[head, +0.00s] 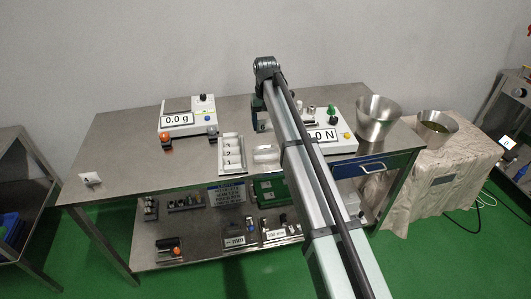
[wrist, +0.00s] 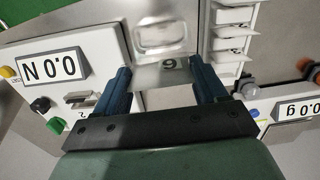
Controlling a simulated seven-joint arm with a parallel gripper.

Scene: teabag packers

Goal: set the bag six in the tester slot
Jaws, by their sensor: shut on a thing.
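My gripper (wrist: 160,70) is shut on bag six (wrist: 152,77), a pale flat bag whose "6" shows upside down between the two blue fingers. In the head view my gripper (head: 262,121) is over the back middle of the table, and the bag cannot be made out there. The tester (head: 341,143), a white box reading 0.0 N, stands right of my gripper, partly behind my arm. It shows at the left of the wrist view (wrist: 100,55), with a small metal clamp piece (wrist: 82,98) and a green knob. Whether that clamp piece is the slot I cannot tell.
A numbered white rack (head: 231,155) and a clear shallow dish (head: 265,154) lie near the front edge. A scale (head: 187,120) reading 0.0 g stands left. Metal bowls (head: 377,120) are at the right. The table's left part is mostly clear, with a small white card (head: 90,179).

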